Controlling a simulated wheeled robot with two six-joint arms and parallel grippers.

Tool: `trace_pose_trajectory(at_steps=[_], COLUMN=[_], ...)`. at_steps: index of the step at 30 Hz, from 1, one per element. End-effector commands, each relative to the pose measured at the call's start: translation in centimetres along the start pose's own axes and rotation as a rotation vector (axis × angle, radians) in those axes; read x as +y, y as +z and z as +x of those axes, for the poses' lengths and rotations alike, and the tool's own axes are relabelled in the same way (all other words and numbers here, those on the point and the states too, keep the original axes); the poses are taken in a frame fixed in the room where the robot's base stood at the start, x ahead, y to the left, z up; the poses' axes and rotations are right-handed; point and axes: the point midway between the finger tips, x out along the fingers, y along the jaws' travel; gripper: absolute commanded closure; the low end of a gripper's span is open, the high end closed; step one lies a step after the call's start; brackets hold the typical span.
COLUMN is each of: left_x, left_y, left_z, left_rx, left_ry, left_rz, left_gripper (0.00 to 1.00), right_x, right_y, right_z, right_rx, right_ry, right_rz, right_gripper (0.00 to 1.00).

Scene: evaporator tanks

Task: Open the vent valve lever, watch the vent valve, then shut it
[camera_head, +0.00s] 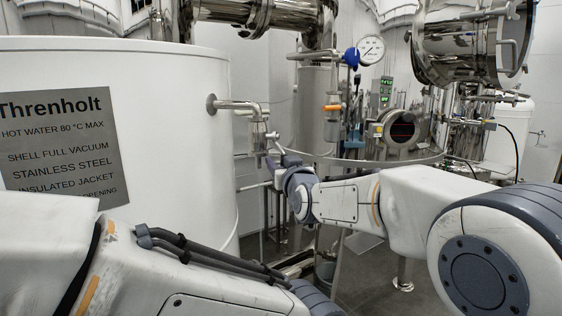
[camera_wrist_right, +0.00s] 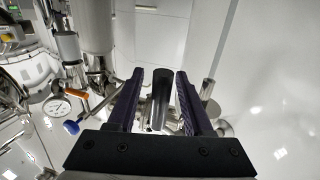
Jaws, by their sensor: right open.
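A metal valve (camera_head: 258,135) hangs at the end of a short bent pipe from the white tank's side; which part is the vent valve is not labelled. My right gripper (camera_head: 277,160) is just below and right of it in the head view, small and partly hidden by its own wrist. In the right wrist view my right gripper (camera_wrist_right: 158,88) is open, its two dark fingers apart. A dark cylindrical grip, seemingly the lever (camera_wrist_right: 161,92), shows between them with gaps on both sides; I cannot tell its exact depth. My left gripper is out of view.
The white tank (camera_head: 170,110) with a grey nameplate (camera_head: 62,145) stands at the left. A steel vessel (camera_head: 318,110) carries a blue-handled valve (camera_head: 352,57), an orange-handled fitting (camera_head: 333,108) and a round gauge (camera_head: 371,50). Steel pipework crosses overhead.

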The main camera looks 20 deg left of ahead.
Motion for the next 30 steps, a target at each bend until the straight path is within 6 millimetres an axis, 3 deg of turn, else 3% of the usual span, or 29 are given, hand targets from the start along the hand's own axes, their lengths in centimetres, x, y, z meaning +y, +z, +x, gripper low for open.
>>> trace_pose_trajectory(at_steps=[2, 3, 6, 30], left_x=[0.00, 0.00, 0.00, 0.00], left_y=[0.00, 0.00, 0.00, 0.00], left_z=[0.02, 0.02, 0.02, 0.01], left_rx=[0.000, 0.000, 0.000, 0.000], left_ry=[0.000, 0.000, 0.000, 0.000], left_rz=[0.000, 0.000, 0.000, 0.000], left_gripper=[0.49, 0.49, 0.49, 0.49], right_x=[0.00, 0.00, 0.00, 0.01], right_y=[0.02, 0.02, 0.01, 0.00], right_z=[-0.02, -0.02, -0.03, -0.05], right_rx=[0.000, 0.000, 0.000, 0.000], right_ry=[0.000, 0.000, 0.000, 0.000], right_rz=[0.000, 0.000, 0.000, 0.000], right_gripper=[0.53, 0.68, 1.00, 1.00])
